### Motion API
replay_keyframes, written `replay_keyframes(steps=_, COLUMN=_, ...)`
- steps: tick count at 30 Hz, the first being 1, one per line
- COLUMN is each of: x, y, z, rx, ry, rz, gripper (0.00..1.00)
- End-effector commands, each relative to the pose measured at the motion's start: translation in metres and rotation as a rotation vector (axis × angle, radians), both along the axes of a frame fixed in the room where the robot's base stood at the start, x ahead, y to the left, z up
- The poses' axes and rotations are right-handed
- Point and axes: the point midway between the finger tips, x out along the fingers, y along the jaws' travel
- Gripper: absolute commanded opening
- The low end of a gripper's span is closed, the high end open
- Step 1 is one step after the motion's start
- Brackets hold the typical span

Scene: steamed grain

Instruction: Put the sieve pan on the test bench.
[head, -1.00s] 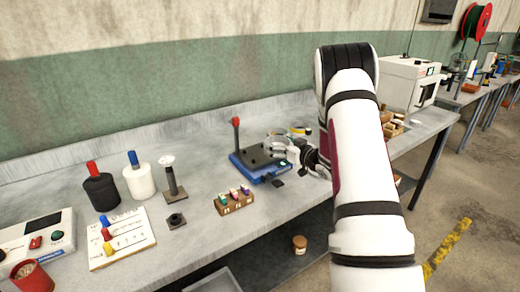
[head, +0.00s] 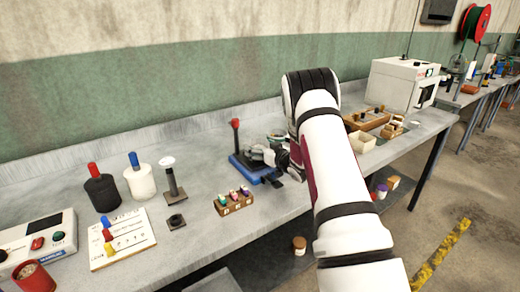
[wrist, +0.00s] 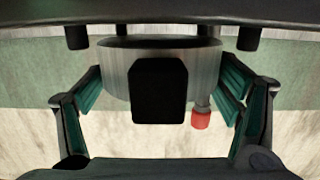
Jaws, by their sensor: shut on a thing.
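The sieve pan (wrist: 118,75) shows in the wrist view as a round, shiny metal wall with a dark rim. A black block (wrist: 158,92), which looks like its handle, stands in front of it between my fingers. My gripper (head: 264,158) is shut on the pan, low over the blue-based device at the middle of the bench. In the head view my gripper and wrist make the pan hard to pick out. I cannot tell whether the pan touches anything below. The long grey test bench (head: 200,245) runs along the wall.
The blue device (head: 240,172) has a red-topped post (head: 235,125), whose red knob also shows in the wrist view (wrist: 201,120). A rack of small vials (head: 234,200) stands in front. Bottles (head: 103,190) stand left. Wooden trays (head: 366,118) and a white oven (head: 400,82) stand right.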

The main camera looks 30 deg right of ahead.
Motion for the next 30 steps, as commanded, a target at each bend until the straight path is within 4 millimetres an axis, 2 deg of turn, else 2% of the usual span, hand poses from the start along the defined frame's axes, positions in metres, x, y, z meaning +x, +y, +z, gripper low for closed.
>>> replay_keyframes(steps=1, x=-0.003, y=0.003, z=-0.013, rx=0.003, ry=0.027, rz=0.001, gripper=0.23)
replay_keyframes(steps=2, x=-0.003, y=0.003, z=-0.014, rx=0.003, ry=0.029, rz=0.002, gripper=0.86)
replay_keyframes(steps=3, x=-0.003, y=0.003, z=-0.014, rx=0.003, ry=0.029, rz=0.002, gripper=0.95)
replay_keyframes(steps=4, x=-0.003, y=0.003, z=-0.014, rx=0.003, ry=0.028, rz=0.002, gripper=1.00)
replay_keyframes(steps=14, x=-0.002, y=0.002, z=-0.010, rx=0.003, ry=0.020, rz=0.002, gripper=1.00)
replay_keyframes(steps=18, x=-0.001, y=0.003, z=-0.014, rx=0.002, ry=0.020, rz=0.003, gripper=1.00)
replay_keyframes(steps=23, x=-0.027, y=0.000, z=-0.008, rx=0.003, ry=0.018, rz=-0.002, gripper=1.00)
replay_keyframes(steps=30, x=-0.079, y=-0.001, z=0.002, rx=0.003, ry=0.017, rz=-0.002, gripper=1.00)
